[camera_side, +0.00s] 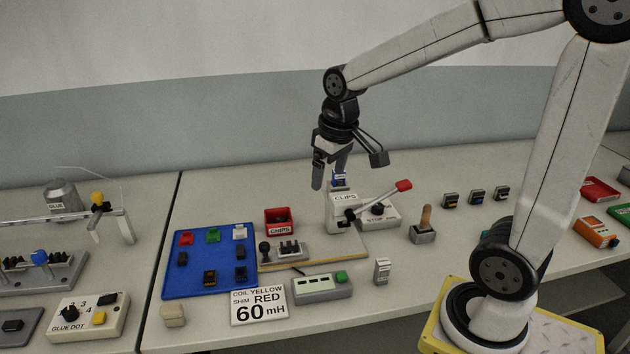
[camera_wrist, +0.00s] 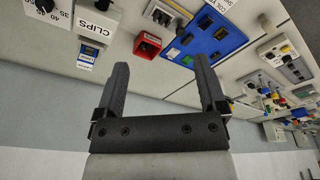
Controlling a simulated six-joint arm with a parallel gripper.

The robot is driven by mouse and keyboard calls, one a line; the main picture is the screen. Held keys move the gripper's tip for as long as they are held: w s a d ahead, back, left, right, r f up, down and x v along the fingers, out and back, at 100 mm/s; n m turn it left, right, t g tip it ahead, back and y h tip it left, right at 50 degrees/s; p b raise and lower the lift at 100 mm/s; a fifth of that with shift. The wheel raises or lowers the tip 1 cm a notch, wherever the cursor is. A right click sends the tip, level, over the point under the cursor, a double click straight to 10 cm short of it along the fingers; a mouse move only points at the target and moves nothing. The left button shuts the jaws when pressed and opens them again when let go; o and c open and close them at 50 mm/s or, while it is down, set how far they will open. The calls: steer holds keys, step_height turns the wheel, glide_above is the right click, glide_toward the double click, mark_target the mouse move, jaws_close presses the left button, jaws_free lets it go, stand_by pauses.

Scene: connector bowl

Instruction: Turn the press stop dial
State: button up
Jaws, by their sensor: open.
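The press stop dial (camera_side: 378,208) is a black knob on a white box marked STOP, behind the press lever on the right of the press in the side view. In the wrist view the black knob (camera_wrist: 44,5) shows at the top left edge, partly cut off, with numbers such as 35 and 40 beside it. My gripper (camera_side: 330,180) hangs above and behind the press, to the left of the dial in the side view. Its two fingers stand apart and empty in the wrist view (camera_wrist: 160,66), well away from the dial.
The press (camera_side: 343,212), marked CLIPS, has a red-tipped lever (camera_side: 403,186) reaching over the stop box. A red CHIPS bin (camera_side: 279,221) and a blue tray (camera_side: 211,280) stand to the left. A wooden-handled tool (camera_side: 424,228) stands right of the box.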

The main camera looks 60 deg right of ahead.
steer(key=w+d+m+g, duration=0.1)
steer(key=w+d+m, duration=0.15)
steer(key=d, duration=1.35)
steer(key=m+g, duration=0.1)
glide_above(378, 206)
step_height(378, 206, down, 16)
steer(key=shift+f, duration=0.6)
steer(key=shift+f, duration=0.15)
steer(key=shift+f, duration=3.7)
jaws_close()
